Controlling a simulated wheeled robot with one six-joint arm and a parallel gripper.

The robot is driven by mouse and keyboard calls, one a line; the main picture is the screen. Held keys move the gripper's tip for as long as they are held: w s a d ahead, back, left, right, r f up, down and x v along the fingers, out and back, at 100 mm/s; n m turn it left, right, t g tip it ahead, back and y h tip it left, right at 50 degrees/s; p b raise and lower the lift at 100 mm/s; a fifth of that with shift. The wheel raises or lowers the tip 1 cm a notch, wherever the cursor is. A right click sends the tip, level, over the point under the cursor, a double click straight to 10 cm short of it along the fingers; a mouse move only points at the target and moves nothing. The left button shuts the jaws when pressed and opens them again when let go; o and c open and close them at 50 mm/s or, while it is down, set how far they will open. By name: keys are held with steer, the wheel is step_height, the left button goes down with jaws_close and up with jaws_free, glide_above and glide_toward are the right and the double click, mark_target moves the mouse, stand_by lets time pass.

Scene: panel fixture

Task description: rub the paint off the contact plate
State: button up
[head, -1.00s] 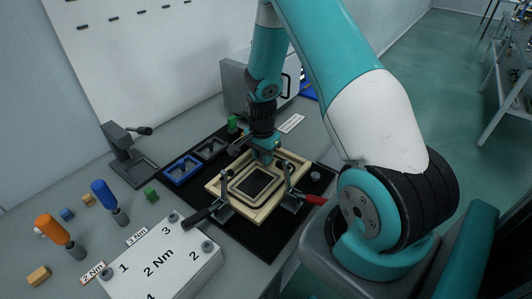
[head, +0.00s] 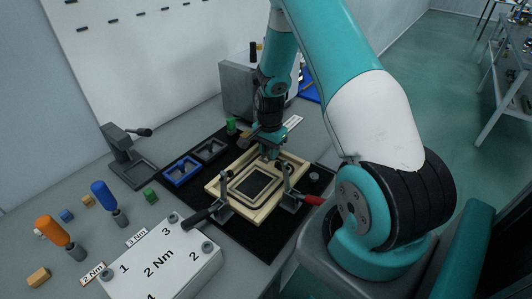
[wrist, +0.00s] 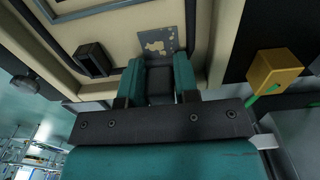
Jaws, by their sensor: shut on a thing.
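The contact plate (wrist: 158,40) is a grey rectangle on a beige panel in the wrist view, with ragged beige paint patches on it. My gripper (wrist: 159,82) is shut on a dark grey block (wrist: 160,88), held between its teal fingers just below the plate in the picture. I cannot tell whether the block touches the panel. In the head view my gripper (head: 269,153) is over the far side of the beige panel fixture (head: 262,209), which has a dark rectangular window (head: 252,187). The contact plate cannot be made out in the head view.
Toggle clamps with a black handle (head: 197,216) and a red handle (head: 314,200) flank the fixture. A dark block (wrist: 92,60) and a yellow block (wrist: 275,69) show in the wrist view. Blue tray (head: 182,172), screwdrivers and a torque box (head: 160,262) stand to the left.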

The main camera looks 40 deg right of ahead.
steer(key=shift+w+d+r, duration=0.1)
steer(key=shift+w+d, duration=0.1)
steer(key=shift+d, duration=0.4)
jaws_close()
steer(key=shift+d+r+p, duration=0.1)
steer(key=shift+r+p, duration=0.3)
steer(key=shift+r, duration=0.05)
steer(key=shift+a+r+p, duration=0.2)
steer(key=shift+r+p, duration=1.7)
steer(key=shift+r, duration=0.6)
steer(key=shift+s+r+p, duration=0.1)
steer(key=shift+r+p, duration=1.05)
steer(key=shift+r, duration=0.3)
